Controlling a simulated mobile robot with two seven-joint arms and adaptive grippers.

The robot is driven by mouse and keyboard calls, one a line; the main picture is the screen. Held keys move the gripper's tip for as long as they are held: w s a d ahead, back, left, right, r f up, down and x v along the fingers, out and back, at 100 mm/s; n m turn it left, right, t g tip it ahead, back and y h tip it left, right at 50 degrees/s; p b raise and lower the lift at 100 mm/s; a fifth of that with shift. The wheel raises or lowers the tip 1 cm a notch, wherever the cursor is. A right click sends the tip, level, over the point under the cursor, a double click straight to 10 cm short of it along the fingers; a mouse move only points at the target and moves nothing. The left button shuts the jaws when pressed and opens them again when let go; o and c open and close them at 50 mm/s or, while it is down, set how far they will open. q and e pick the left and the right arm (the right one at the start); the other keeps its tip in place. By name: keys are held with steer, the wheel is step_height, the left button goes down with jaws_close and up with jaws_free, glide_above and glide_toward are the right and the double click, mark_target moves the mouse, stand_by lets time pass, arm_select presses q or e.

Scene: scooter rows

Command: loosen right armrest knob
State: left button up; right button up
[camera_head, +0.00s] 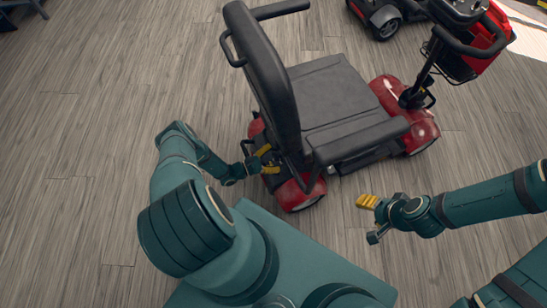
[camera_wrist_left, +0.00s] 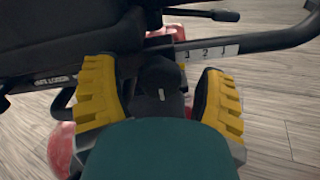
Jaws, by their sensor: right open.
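The red scooter's black seat (camera_head: 335,95) faces right in the head view. Its near armrest (camera_head: 362,140), on the scooter's right side, extends over the near side of the seat. My left gripper (camera_head: 267,161) is behind the seat back, low, near the rear. In the left wrist view my left gripper (camera_wrist_left: 160,98) has its yellow fingers apart. A dark knob-like part (camera_wrist_left: 162,80) with a small pale mark lies between them; contact cannot be made out. A bar with a numbered white scale (camera_wrist_left: 210,52) runs just beyond. My right gripper (camera_head: 367,201) is open and empty, right of the rear wheel.
The scooter's red rear body (camera_head: 295,190) and wheel are close to my left arm. The tiller (camera_head: 425,75) rises at the front. Another scooter (camera_head: 378,15) stands at the top right. The wooden floor (camera_head: 80,130) at left is clear.

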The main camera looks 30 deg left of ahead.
arm_select(q)
steer(key=c, duration=1.1)
steer(key=n, duration=0.5)
steer(key=shift+w+a+n, duration=0.1)
steer(key=shift+n, duration=0.3)
steer(key=n, duration=1.2)
steer(key=shift+n, duration=0.3)
steer(key=n, duration=0.5)
steer(key=shift+w+f, duration=0.1)
steer(key=shift+n, duration=0.4)
